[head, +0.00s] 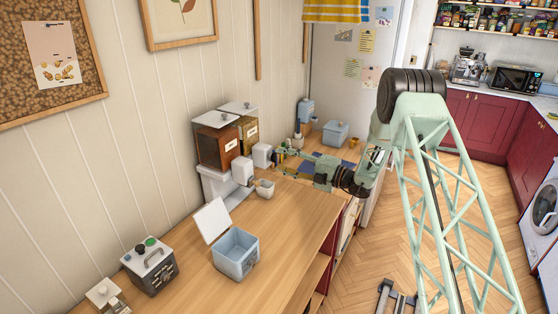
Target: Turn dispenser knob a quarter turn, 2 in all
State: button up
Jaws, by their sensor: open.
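The dispenser stands on the wooden counter against the wall. A small light cup (265,188) stands on the counter by the front outlet. My gripper (284,153) is open, pointing left, close to the right side of the rear outlet (262,155). Whether it touches anything, and the knob itself, are too small to tell.
An open light-blue box (236,262) with its lid raised and a grey control box (150,266) stand on the near counter. A blue lidded container (335,133) and small items lie behind my gripper. The counter right of the cup is clear.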

jog(key=v, duration=0.9)
jog(key=shift+d, duration=0.2)
jog(key=shift+s, duration=0.15)
jog(key=shift+c, duration=0.7)
jog(key=c, duration=0.5)
jog(key=shift+d+n, duration=0.1)
jog(key=shift+n, duration=0.2)
jog(key=shift+c, duration=0.5)
jog(key=n+b, duration=0.3)
jog(key=n, duration=0.2)
jog(key=s+d+n+b, duration=0.1)
jog(key=n+b, duration=0.3)
jog(key=n, duration=0.2)
jog(key=d+n+b, duration=0.1)
jog(key=n+b, duration=0.3)
jog(key=n, duration=0.2)
jog(key=shift+s+d+r, duration=0.1)
jog(key=shift+s+r, duration=0.05)
jog(key=shift+r, duration=0.05)
